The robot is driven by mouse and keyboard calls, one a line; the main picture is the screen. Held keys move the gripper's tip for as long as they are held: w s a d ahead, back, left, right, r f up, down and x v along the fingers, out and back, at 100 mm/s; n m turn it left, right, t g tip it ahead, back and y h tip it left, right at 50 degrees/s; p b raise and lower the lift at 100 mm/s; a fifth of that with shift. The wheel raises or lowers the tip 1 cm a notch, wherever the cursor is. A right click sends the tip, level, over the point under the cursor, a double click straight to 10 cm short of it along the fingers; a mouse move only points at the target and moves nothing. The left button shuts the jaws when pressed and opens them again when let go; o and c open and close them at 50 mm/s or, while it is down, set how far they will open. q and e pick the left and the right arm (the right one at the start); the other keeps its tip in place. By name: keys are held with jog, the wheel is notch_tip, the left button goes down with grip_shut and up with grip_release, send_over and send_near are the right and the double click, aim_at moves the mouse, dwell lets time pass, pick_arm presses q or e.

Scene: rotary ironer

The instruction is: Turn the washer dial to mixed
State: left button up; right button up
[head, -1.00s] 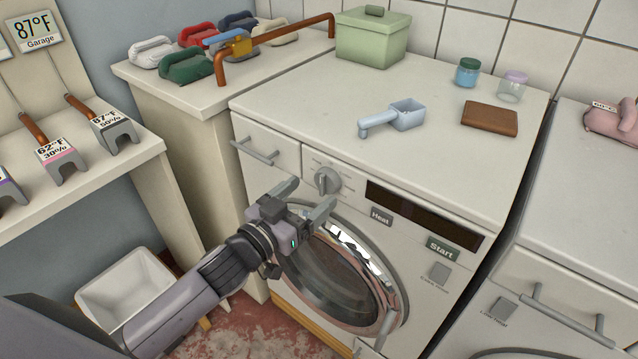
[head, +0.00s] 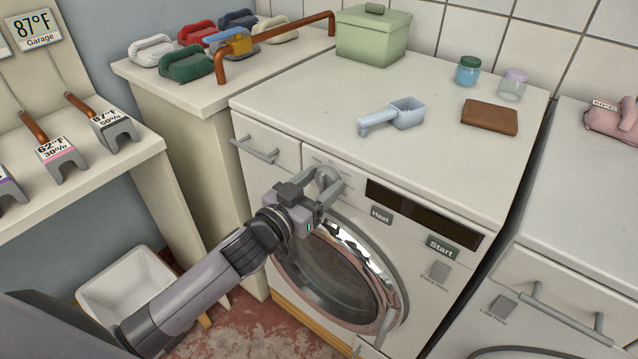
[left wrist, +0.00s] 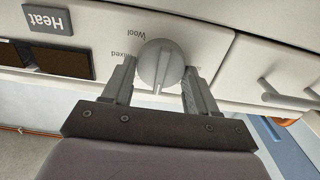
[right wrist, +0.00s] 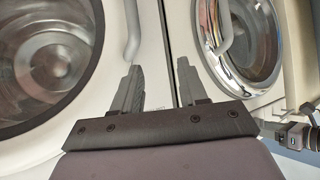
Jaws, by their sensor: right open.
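The washer dial (head: 326,177) is a round grey knob with a raised ridge on the front panel. In the left wrist view the dial (left wrist: 160,66) has the words Wool and Mixed printed to its left; the ridge runs nearly upright in that picture. My left gripper (head: 328,184) is at the dial, its open fingers on either side of it. In the left wrist view the fingers (left wrist: 160,75) are very close to the dial's sides; I cannot tell whether they touch. My right gripper (right wrist: 158,66) is open and empty, facing the fronts of the machines.
The Heat button (head: 381,215), dark display (head: 420,212) and Start button (head: 442,247) lie right of the dial. The round door (head: 340,275) is below, a drawer handle (head: 255,151) to the left. A scoop (head: 395,116) and a brown wallet (head: 489,117) lie on top.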

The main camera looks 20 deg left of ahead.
pick_arm(q)
jog(key=shift+m, duration=0.3)
jog(key=m+p, duration=0.1)
jog(key=m, duration=0.2)
jog(key=shift+d, duration=0.1)
jog(key=m+p, duration=0.1)
jog(key=m, duration=0.8)
jog(key=shift+d+f+m, duration=0.1)
jog(key=shift+f+m, duration=0.05)
jog(key=shift+m, duration=0.15)
jog(key=shift+s+f+m, duration=0.1)
jog(key=shift+f+m, duration=0.05)
jog(key=shift+m, duration=2.05)
jog(key=o, duration=1)
